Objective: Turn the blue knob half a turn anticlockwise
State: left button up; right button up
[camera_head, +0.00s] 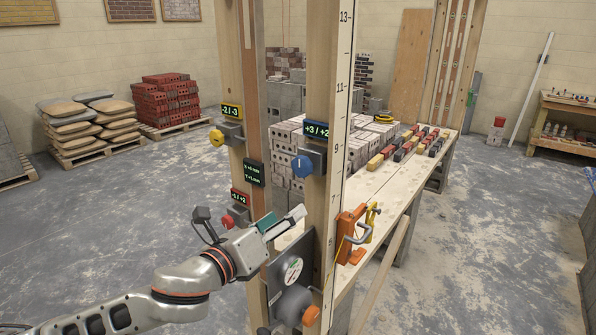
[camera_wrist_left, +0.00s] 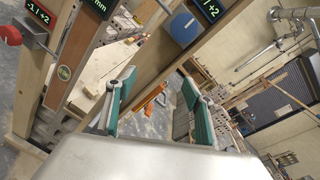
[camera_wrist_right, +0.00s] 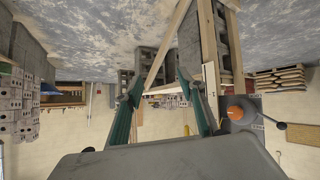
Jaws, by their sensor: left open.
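The blue knob (camera_head: 302,166) sits on a grey block on the right wooden post, below a blue-framed display reading +3 / +2 (camera_head: 317,129). In the left wrist view the knob (camera_wrist_left: 184,29) is at the top, beyond the fingertips. My left gripper (camera_head: 284,219) is open and empty, below and slightly left of the knob and apart from it. Its two teal-padded fingers (camera_wrist_left: 157,98) are spread in the left wrist view. My right gripper (camera_wrist_right: 160,84) shows only in its own wrist view, fingers apart with nothing between them.
A yellow knob (camera_head: 216,137) and a red knob (camera_head: 228,220) are on the left post. An orange knob (camera_head: 311,316) is low on the right post; it also shows in the right wrist view (camera_wrist_right: 236,112). An orange clamp (camera_head: 350,232) is by the bench (camera_head: 395,190).

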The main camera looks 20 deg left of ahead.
aim_at(300, 167)
pick_arm(q)
notch_tip(300, 167, up, 7)
jog(key=w+a+m+h, duration=0.2)
jog(key=m, duration=0.7)
jog(key=shift+t, duration=0.3)
jog(key=p+x, duration=0.1)
jog(key=x, duration=0.6)
jog(key=shift+w+d+r, duration=0.15)
jog(key=shift+w+r, duration=0.05)
jog(key=shift+w, duration=0.1)
jog(key=shift+c, duration=0.3)
jog(key=c, duration=1)
